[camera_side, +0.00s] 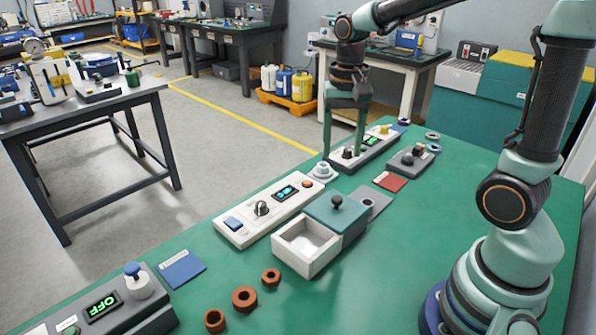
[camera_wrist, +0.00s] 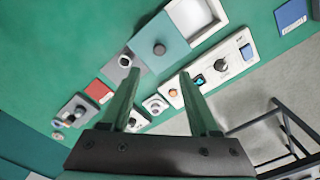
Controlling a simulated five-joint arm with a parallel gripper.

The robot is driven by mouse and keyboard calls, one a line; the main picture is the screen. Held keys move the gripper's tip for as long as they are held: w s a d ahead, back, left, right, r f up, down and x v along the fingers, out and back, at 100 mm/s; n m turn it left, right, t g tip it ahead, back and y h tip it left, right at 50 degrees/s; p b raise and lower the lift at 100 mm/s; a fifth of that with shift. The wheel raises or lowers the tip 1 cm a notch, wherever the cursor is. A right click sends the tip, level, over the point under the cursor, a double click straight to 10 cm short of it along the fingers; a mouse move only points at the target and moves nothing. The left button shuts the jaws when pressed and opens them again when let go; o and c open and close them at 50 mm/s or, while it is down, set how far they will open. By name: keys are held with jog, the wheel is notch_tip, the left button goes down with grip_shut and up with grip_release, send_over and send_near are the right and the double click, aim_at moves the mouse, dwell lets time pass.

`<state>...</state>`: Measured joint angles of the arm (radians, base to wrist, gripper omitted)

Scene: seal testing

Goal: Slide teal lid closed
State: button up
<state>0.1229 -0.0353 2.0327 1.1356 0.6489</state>
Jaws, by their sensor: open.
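The teal lid (camera_side: 336,214) with a dark round knob (camera_side: 337,201) lies over the right part of a white open-topped box (camera_side: 305,247). The left part of the box is uncovered and looks empty inside. In the wrist view the teal lid (camera_wrist: 159,46) and its knob lie beyond my fingertips, with the open white box (camera_wrist: 195,18) past it. My gripper (camera_side: 345,152) is open and empty, its fingers pointing down behind the lid, above the far part of the bench. In the wrist view its two fingers (camera_wrist: 158,86) are spread apart, not touching the lid.
A white control panel (camera_side: 272,207) with a dial and display lies left of the box. A grey plate (camera_side: 371,203) adjoins the lid's right side. A red card (camera_side: 390,181) and a grey switch unit (camera_side: 413,158) lie farther back. Brown rings (camera_side: 244,297) lie in front.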

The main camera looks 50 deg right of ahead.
aim_at(337, 198)
notch_tip(337, 198, down, 12)
jog(key=shift+f, duration=0.15)
dwell(0.4)
grip_shut()
dwell(1.4)
